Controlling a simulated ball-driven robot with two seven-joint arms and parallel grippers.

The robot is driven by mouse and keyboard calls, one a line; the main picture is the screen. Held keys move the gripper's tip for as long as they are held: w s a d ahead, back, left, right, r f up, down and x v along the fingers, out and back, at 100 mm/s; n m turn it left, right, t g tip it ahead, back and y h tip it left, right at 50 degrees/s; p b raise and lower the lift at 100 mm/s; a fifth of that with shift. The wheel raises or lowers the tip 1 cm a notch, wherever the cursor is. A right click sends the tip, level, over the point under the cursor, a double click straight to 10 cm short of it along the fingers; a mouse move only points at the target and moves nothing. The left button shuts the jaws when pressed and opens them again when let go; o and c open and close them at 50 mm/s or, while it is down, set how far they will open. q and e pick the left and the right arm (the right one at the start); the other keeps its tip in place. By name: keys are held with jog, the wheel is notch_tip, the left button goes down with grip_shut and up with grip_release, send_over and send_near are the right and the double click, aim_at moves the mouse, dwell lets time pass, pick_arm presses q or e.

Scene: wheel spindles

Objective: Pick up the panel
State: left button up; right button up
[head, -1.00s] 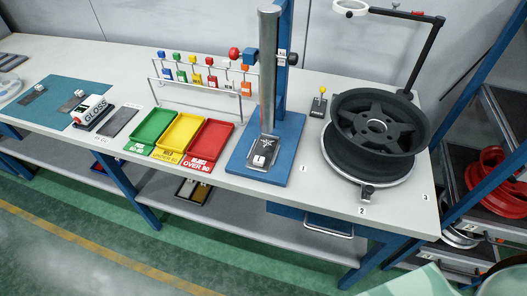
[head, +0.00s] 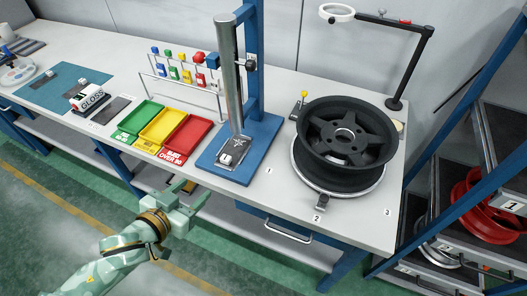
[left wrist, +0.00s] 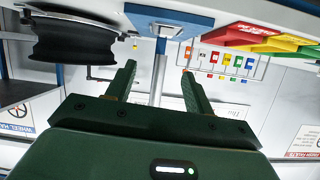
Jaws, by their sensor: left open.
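A flat dark grey panel (head: 110,111) lies on the bench, left of the green tray, in the head view. A small black plate (head: 234,151) with a white mark lies on the blue base of the stand. I cannot tell for sure which is the task's panel. My left gripper (head: 190,194) is open and empty, in front of the bench edge and below the trays. In the left wrist view its two dark green fingers (left wrist: 158,72) are apart with nothing between them. My right gripper is not in view.
Green (head: 140,117), yellow (head: 162,127) and red (head: 188,137) trays stand beside the blue stand (head: 212,160). A gloss meter (head: 88,98) sits left of the grey panel. A black wheel (head: 345,140) fills the right side. A lower shelf (head: 225,204) runs under the bench.

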pick_arm(q)
jog(key=n+b, duration=0.1)
send_near(224, 161)
jog(key=b+x, duration=0.1)
jog(key=x, duration=0.3)
jog(key=shift+w+d, duration=0.1)
jog(key=shift+d, duration=0.1)
jog(key=b+x, duration=0.1)
jog(key=x, duration=0.3)
jog(key=shift+a+f+b, duration=0.2)
jog(key=shift+b, duration=0.15)
jog(key=shift+w+d+f, duration=0.1)
jog(key=shift+w+d, duration=0.05)
jog(key=shift+w, duration=0.15)
jog(key=shift+s, duration=0.1)
jog(key=shift+c, duration=0.6)
grip_shut()
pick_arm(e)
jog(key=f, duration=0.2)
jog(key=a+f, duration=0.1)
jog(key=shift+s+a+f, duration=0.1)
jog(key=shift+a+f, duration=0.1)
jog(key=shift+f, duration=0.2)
